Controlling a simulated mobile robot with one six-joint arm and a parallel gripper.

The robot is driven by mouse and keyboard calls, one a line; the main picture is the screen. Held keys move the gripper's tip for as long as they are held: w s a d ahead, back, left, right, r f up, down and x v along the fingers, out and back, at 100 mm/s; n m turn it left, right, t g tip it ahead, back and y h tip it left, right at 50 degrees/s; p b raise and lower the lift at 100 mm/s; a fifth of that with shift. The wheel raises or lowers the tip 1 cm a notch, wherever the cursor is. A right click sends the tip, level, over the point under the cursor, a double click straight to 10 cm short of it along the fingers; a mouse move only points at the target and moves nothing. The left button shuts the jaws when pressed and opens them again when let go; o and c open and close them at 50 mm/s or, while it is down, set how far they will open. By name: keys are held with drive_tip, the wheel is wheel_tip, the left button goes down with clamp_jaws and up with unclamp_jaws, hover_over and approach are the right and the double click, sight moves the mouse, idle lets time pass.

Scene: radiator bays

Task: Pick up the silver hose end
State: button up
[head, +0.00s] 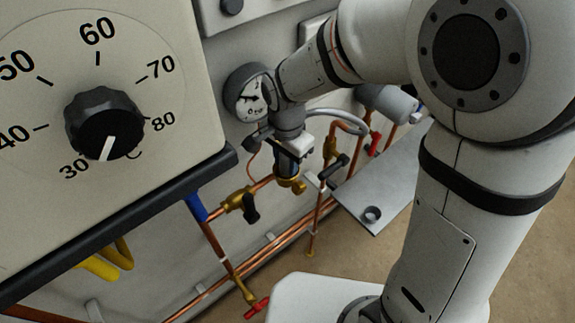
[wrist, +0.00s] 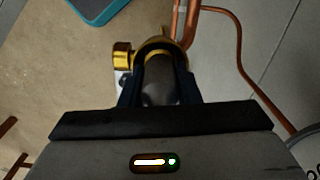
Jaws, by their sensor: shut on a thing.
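My gripper (head: 287,165) points down in front of the pipework in the head view. In the wrist view, the dark fingers of my gripper (wrist: 160,82) are shut on a dull grey cylinder, which I take to be the silver hose end (wrist: 160,86). A brass fitting (wrist: 124,55) shows just past the fingertips, and it also shows below my gripper in the head view (head: 290,184). I cannot tell whether the hose end is still joined to the brass fitting. In the head view the hose end is hidden by my gripper.
A round gauge (head: 247,92) sits close beside my wrist. Copper pipes (head: 300,228) with brass valves run below. A grey shelf (head: 385,185) with a small dark ring (head: 372,214) is at right. A large dial panel (head: 100,90) fills the left.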

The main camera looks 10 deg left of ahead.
drive_tip(key=c, duration=0.4)
drive_tip(key=shift+c, duration=0.2)
drive_tip(key=shift+r, duration=0.15)
